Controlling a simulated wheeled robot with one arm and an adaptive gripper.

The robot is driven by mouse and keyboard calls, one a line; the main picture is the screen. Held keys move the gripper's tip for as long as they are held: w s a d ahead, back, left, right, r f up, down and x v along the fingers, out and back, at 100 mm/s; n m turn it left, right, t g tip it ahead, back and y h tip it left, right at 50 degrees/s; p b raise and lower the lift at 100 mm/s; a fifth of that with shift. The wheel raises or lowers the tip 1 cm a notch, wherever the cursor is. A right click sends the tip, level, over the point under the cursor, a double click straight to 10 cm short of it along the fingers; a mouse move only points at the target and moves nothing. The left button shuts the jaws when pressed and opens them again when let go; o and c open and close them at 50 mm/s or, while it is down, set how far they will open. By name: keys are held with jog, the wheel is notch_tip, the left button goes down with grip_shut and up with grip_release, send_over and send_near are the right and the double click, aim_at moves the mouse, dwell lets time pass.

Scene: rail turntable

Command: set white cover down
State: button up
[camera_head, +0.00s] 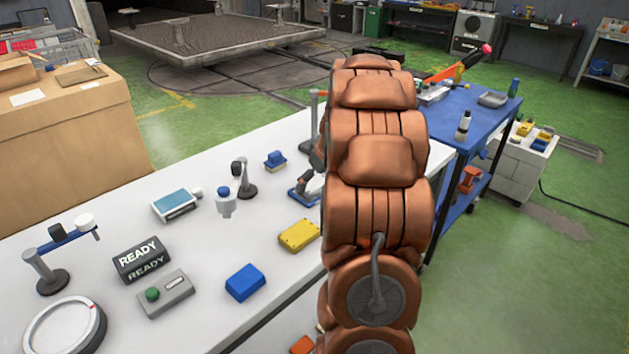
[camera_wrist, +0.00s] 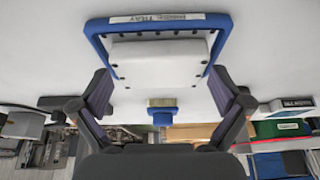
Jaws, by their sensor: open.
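The white cover (camera_wrist: 160,62) is a pale block with small dark dots along its edges. In the wrist view it lies within the blue-rimmed rinse tray (camera_wrist: 98,46), whose label reads "RINSE TRAY". My gripper (camera_wrist: 162,82) is open, with one dark finger on each side of the cover and a narrow gap showing at both sides. I cannot tell whether the fingertips touch the tray. In the head view the tray (camera_head: 296,197) shows only its left part beside my arm. The cover and most of my gripper are hidden there.
A blue brush (camera_head: 275,161) stands just beyond the tray. A yellow block (camera_head: 299,236), a blue block (camera_head: 245,283) and a small dark stand (camera_head: 243,182) are nearby on the white table (camera_head: 215,262). A blue cart (camera_head: 480,125) stands at right.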

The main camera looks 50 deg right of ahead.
jog(key=b+v, duration=0.2)
jog(key=v, duration=1)
jog(key=s+a+f+g+y, duration=0.1)
jog(key=s+a, duration=0.2)
jog(key=a, duration=0.9)
jog(key=s+a+f+g, duration=0.2)
jog(key=a, duration=1.1)
jog(key=s+a+f+g, duration=0.1)
jog(key=s+a+f, duration=0.2)
jog(key=s+a, duration=0.3)
jog(key=s+a+f+g+h, duration=0.1)
jog(key=s+a, duration=0.5)
jog(key=s, duration=0.8)
notch_tip(320, 180, down, 2)
jog(key=shift+a+g, duration=0.3)
jog(key=shift+g, duration=0.3)
jog(key=shift+s+r, duration=0.1)
